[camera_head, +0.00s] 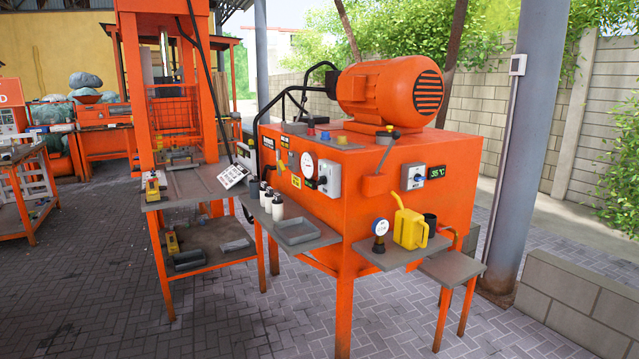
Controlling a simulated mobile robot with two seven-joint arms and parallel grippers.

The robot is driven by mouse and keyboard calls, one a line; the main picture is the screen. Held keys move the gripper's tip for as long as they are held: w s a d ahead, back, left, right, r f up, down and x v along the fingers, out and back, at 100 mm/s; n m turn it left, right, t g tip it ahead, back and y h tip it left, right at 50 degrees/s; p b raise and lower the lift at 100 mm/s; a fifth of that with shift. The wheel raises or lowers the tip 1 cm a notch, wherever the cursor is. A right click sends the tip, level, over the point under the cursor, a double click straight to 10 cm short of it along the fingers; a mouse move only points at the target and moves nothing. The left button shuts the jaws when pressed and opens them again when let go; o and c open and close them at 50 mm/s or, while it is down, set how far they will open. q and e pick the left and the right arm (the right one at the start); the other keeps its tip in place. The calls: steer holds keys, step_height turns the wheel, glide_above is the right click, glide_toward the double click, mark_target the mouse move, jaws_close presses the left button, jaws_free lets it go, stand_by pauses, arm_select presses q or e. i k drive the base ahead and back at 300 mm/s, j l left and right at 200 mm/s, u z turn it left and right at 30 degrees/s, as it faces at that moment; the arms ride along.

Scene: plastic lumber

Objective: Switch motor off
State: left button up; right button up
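An orange motor (391,92) with a dark vent grille sits on top of a large orange cabinet (355,220). On the left face is another grey switch box (328,178) with a dark knob, next to a round white gauge (308,165). Which switch belongs to the motor cannot be told. Neither of my grippers is in view.
A shelf (385,262) on the cabinet's right side holds a yellow can (409,226) and a gauge (380,232). A left shelf holds white bottles (277,207) and a grey tray (297,231). A grey post (527,130) stands at right. Paved floor (120,290) is open at front left.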

mark_target(322, 180)
steer(key=i+j+z, duration=0.15)
steer(key=i+z, duration=0.15)
steer(key=z, duration=0.2)
steer(key=i+j+z, duration=0.25)
steer(key=z, duration=0.25)
